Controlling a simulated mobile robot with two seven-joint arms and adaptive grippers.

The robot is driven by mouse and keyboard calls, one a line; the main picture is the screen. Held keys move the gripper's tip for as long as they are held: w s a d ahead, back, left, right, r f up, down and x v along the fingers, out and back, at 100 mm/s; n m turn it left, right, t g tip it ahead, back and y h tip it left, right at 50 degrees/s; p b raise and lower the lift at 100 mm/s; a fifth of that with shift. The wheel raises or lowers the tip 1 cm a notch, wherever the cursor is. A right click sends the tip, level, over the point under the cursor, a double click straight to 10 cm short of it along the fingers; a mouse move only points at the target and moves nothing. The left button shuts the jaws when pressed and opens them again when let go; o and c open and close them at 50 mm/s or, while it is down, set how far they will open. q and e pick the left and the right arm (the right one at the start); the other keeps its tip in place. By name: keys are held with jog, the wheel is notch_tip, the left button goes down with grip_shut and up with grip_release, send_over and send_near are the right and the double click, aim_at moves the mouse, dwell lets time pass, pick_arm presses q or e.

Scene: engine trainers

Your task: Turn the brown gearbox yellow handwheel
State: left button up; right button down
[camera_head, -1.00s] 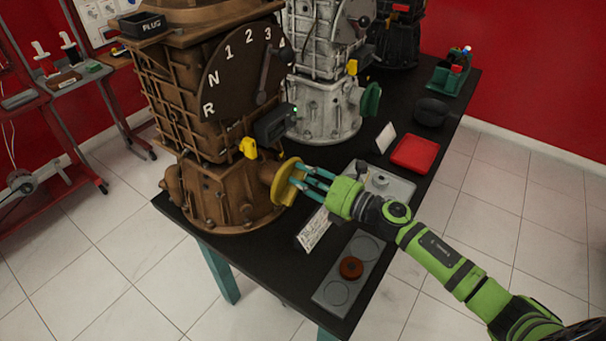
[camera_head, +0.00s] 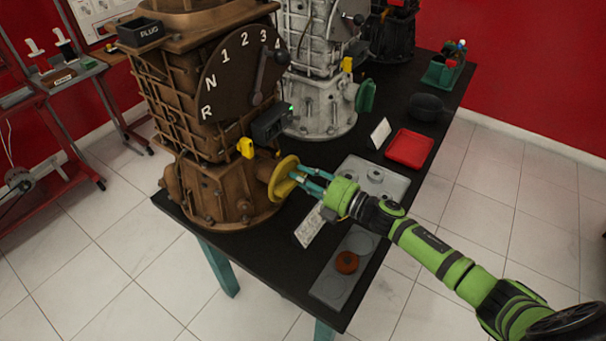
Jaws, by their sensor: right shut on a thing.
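The brown gearbox (camera_head: 188,120) stands on the black table at the left. Its yellow handwheel (camera_head: 281,180) sticks out low on its right side. My right gripper (camera_head: 298,176) comes in from the right and is shut on the handwheel's rim, its teal fingers at the wheel's near face. The fingertips partly cover the wheel. The dial with numbers and letters (camera_head: 228,75) is on the gearbox front above. My left gripper does not show.
A grey plate with an orange-brown knob (camera_head: 347,262) lies at the table's front. A white gearbox with a green handwheel (camera_head: 366,97) stands behind.

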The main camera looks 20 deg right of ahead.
jog(key=shift+m, duration=0.5)
jog(key=c, duration=1)
grip_release()
jog(key=shift+d+f, duration=0.1)
jog(key=v, duration=1.2)
